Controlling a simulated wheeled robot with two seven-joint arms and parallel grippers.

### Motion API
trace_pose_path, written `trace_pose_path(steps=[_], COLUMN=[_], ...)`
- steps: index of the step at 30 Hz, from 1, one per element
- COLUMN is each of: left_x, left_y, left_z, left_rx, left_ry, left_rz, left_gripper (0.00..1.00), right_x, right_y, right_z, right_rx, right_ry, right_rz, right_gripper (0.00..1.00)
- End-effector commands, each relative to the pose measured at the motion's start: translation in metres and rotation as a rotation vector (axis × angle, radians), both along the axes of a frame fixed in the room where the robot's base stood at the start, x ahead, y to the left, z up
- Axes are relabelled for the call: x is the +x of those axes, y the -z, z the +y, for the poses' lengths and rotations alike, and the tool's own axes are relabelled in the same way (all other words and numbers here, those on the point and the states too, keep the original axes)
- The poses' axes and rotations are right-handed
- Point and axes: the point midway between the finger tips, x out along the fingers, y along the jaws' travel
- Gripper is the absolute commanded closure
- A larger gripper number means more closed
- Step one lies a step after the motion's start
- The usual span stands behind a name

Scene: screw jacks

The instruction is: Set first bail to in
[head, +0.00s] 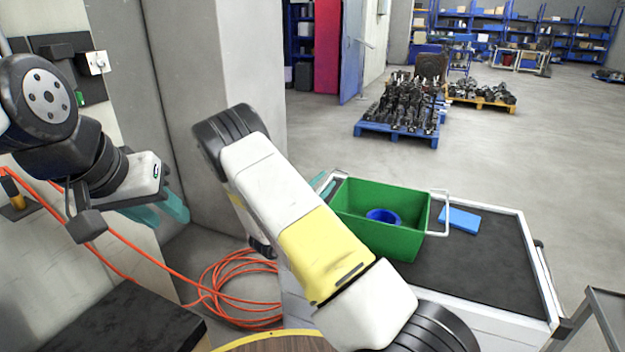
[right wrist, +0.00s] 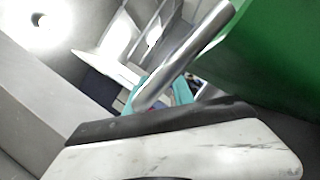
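A green bin (head: 375,232) stands on the cart and holds a blue ring (head: 384,216). A pale metal bail (head: 446,214) sticks out beyond the bin's right end. Another bail (head: 339,176) shows at its left end, partly hidden by my right arm. I cannot tell which is the first bail. My right gripper (head: 322,184) is at the left-end bail, mostly hidden behind my arm. In the right wrist view a silver bail bar (right wrist: 185,58) crosses in front of teal fingertips; their gap is hidden. My left gripper (head: 168,210) is empty, its teal fingers apart, away from the bin.
A blue block (head: 459,220) lies on the dark cart top (head: 490,255) right of the bin. A concrete pillar (head: 205,120) rises behind my arms. An orange hose (head: 235,285) lies coiled on the floor. A dark-topped table (head: 110,325) is at lower left.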

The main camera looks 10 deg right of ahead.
Motion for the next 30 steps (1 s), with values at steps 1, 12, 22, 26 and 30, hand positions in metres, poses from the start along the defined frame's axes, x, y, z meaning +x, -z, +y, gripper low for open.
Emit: trace_pose_path(steps=[1, 12, 22, 26, 30], left_x=[0.000, 0.000, 0.000, 0.000, 0.000], left_y=[0.000, 0.000, 0.000, 0.000, 0.000], left_z=[0.000, 0.000, 0.000, 0.000, 0.000], left_rx=[0.000, 0.000, 0.000, 0.000, 0.000], left_ry=[0.000, 0.000, 0.000, 0.000, 0.000], left_rz=[0.000, 0.000, 0.000, 0.000, 0.000], left_gripper=[0.64, 0.64, 0.64, 0.64, 0.64], right_x=[0.000, 0.000, 0.000, -0.001, -0.002], right_y=[0.000, 0.000, -0.004, -0.008, -0.014], right_z=[0.000, 0.000, 0.000, -0.001, -0.002], right_rx=[0.000, 0.000, 0.060, 0.129, 0.227], right_ry=[0.000, 0.000, -0.002, -0.001, 0.000], right_rz=[0.000, 0.000, -0.041, -0.087, -0.152], right_gripper=[0.71, 1.00, 1.00, 1.00, 1.00])
